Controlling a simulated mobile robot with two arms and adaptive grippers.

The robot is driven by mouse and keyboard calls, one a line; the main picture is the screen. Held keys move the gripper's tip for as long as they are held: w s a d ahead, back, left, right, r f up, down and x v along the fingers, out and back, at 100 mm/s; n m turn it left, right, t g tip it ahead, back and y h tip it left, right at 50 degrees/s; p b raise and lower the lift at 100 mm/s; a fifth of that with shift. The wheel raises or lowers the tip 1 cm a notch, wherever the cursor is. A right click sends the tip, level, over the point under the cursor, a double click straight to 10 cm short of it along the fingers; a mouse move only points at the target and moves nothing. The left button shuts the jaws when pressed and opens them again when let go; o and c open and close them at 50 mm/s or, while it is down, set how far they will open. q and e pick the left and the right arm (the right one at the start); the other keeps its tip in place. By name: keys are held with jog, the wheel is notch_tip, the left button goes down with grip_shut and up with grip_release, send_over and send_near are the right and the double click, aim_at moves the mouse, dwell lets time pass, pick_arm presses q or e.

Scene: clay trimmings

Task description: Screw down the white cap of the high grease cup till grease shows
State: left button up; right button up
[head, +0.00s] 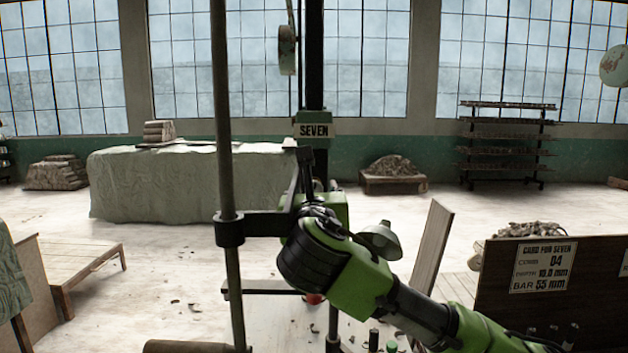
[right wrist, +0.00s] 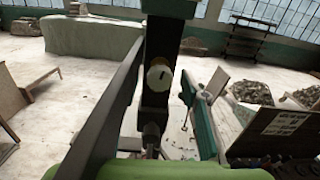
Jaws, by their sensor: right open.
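A round, pale cap (right wrist: 159,76) with a dark mark on its face shows in the right wrist view, on a dark upright post (right wrist: 160,105). I take it for the white cap of the high grease cup. It lies between the fingers of my right gripper (right wrist: 162,68), which is open; I see no finger touching it. In the head view my right gripper (head: 316,178) reaches toward the post under the SEVEN sign (head: 313,130), and my wrist hides the cap there. No grease can be made out. My left gripper is not in view.
A vertical rod (head: 226,120) with a collar stands left of my right gripper. A lamp shade (head: 380,240) is close on its right. A dark board with a card (head: 542,267) stands at right. A draped block (head: 160,185) is behind.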

jog(key=shift+w, duration=0.4)
jog(key=c, duration=1.1)
